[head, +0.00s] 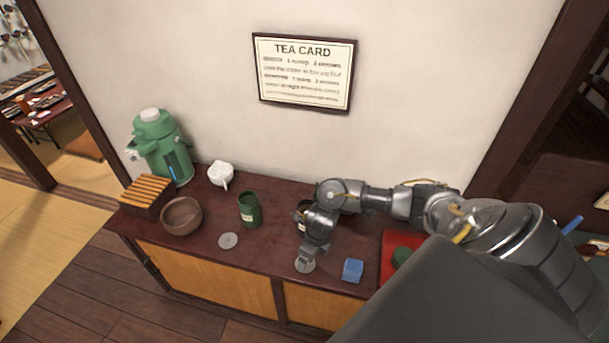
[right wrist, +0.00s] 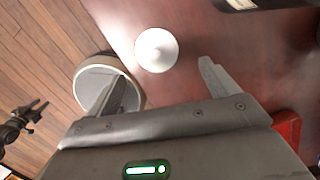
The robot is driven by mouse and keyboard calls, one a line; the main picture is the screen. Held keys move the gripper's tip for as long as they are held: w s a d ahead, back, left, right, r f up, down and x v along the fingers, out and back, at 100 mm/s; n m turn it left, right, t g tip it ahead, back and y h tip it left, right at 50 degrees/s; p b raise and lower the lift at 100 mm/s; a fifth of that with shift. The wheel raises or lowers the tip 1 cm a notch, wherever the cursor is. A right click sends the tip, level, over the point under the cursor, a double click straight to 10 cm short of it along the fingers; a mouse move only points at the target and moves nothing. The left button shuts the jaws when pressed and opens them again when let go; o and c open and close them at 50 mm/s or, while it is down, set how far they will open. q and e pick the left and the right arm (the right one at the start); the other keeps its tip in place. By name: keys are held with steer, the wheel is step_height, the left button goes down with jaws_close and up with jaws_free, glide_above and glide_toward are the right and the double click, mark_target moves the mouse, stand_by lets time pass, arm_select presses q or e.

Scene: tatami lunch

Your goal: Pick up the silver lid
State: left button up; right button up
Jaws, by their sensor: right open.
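A round silver lid (head: 304,267) lies flat on the dark red counter near its front edge. In the right wrist view the lid (right wrist: 156,50) looks pale, with a small knob at its middle.
A blue block (head: 352,270) and a red tray (head: 389,262) are right of the lid. A dark canister (head: 301,213) stands behind my arm.

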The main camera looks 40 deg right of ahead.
steer(key=f, duration=0.2)
steer(key=w+f, duration=0.1)
steer(key=shift+a+f+p, duration=0.4)
steer(key=shift+w+f, duration=0.1)
steer(key=shift+f, duration=0.55)
steer(key=shift+c, duration=0.5)
steer(key=c, duration=0.7)
